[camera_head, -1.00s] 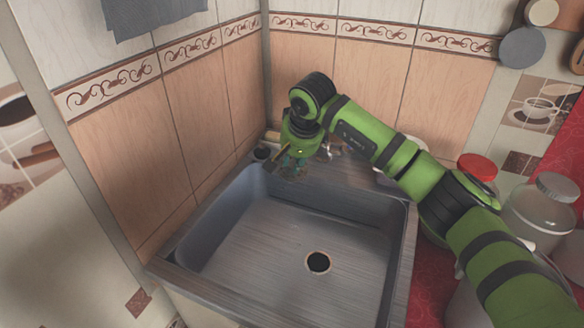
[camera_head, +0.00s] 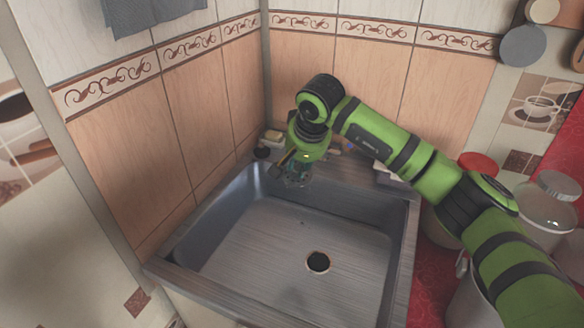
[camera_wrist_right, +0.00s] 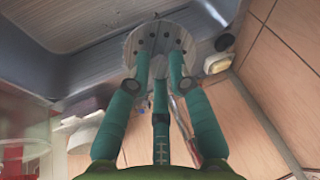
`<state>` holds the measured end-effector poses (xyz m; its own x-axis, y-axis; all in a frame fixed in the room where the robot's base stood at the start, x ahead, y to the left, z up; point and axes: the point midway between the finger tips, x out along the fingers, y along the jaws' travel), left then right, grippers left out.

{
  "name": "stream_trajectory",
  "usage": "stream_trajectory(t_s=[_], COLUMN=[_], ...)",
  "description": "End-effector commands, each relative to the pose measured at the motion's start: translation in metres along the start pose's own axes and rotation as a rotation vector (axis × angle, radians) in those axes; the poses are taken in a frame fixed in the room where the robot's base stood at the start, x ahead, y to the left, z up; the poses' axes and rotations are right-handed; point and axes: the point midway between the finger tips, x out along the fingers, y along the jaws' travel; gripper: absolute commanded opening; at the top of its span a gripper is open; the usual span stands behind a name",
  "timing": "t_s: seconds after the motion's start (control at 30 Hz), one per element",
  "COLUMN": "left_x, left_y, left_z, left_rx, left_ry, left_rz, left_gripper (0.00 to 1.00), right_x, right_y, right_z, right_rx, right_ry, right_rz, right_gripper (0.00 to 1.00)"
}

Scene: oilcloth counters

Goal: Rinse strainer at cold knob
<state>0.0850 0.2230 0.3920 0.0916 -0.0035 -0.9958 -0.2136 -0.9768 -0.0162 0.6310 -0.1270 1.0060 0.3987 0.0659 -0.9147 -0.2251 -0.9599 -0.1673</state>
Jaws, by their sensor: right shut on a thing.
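The strainer (camera_wrist_right: 153,40) is a round grey disc with small holes, seen in the right wrist view. My right gripper (camera_wrist_right: 160,62) is shut on it with its teal fingers. In the head view the right gripper (camera_head: 298,172) hangs over the back left part of the sink (camera_head: 270,240), and the strainer is hard to make out there. A small dark round knob (camera_head: 262,153) sits on the back left corner of the sink rim; I cannot tell if it is the cold knob. My arm hides most of the tap area. My left gripper is not in view.
The sink basin is empty, with an open dark drain (camera_head: 318,262). Tiled walls stand close behind and to the left. A red-lidded jar (camera_head: 478,163) and a glass jar (camera_head: 548,208) stand right of the sink. A grey cloth (camera_head: 150,14) hangs above.

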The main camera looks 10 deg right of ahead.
Motion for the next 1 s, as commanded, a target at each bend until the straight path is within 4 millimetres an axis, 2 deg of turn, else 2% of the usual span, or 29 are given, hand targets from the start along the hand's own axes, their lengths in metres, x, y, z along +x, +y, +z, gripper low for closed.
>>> stream_trajectory(t_s=[0.7, 1.0], left_x=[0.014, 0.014], left_y=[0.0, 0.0], left_z=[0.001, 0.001], left_rx=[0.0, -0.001], left_ry=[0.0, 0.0], left_rz=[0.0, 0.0], left_gripper=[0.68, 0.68], right_x=[-0.02, -0.022], right_y=[0.0, 0.0], right_z=[0.052, 0.056], right_rx=[-0.001, 0.0], right_ry=[0.001, 0.0], right_rz=[0.001, 0.001], right_gripper=[0.0, 0.0])
